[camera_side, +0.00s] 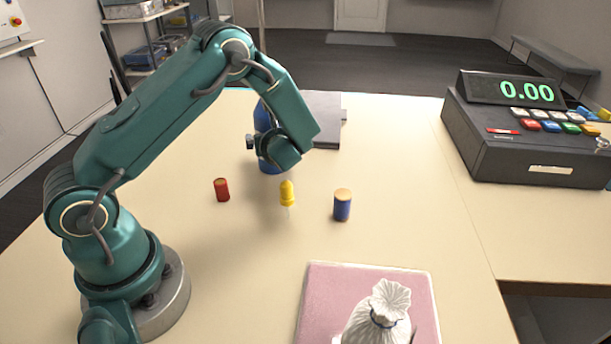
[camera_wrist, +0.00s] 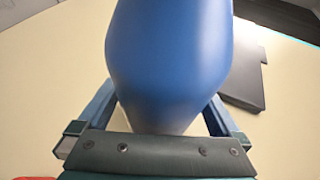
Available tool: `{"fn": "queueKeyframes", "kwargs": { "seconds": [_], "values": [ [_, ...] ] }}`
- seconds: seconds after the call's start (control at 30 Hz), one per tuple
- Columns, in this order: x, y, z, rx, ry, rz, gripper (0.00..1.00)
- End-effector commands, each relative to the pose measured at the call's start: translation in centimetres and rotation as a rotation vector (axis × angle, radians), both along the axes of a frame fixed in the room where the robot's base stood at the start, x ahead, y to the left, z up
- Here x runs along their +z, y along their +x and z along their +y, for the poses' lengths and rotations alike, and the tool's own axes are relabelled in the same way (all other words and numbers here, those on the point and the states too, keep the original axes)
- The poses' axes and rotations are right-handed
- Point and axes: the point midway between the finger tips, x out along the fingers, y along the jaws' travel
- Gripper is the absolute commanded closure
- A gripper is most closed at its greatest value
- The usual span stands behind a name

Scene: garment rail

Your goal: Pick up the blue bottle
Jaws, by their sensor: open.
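The blue bottle (camera_side: 263,118) stands on the table behind my gripper (camera_side: 270,150) in the side view, which partly hides it. In the wrist view the blue bottle (camera_wrist: 170,55) fills the middle, its top cut off by the frame. My gripper (camera_wrist: 160,112) is open, with one finger at the left and one at the right of the bottle's lower part. I cannot tell whether either finger touches it.
A red cylinder (camera_side: 221,189), a yellow peg (camera_side: 287,194) and a short blue cylinder with a tan top (camera_side: 342,207) stand nearby. A dark grey flat object (camera_side: 326,122) lies behind. A white bag (camera_side: 378,318) rests on a pink pad (camera_side: 330,290). A register (camera_side: 535,140) stands right.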

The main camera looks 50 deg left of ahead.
Motion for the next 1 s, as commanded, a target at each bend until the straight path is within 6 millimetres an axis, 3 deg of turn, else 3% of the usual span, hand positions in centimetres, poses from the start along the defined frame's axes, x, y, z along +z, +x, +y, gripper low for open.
{"fn": "queueKeyframes", "kwargs": {
  "seconds": [0.23,0.27,0.5,0.53,1.0],
  "values": [
    [-0.06,0.08,0.18,0.000,0.000,0.000,0.00],
    [-0.06,0.08,0.18,0.000,0.000,0.000,0.04],
    [-0.04,0.07,0.16,0.000,0.000,0.000,0.96],
    [-0.04,0.07,0.15,0.000,0.000,0.000,1.00],
    [0.84,0.14,0.19,0.002,0.003,-0.006,1.00]
  ]
}}
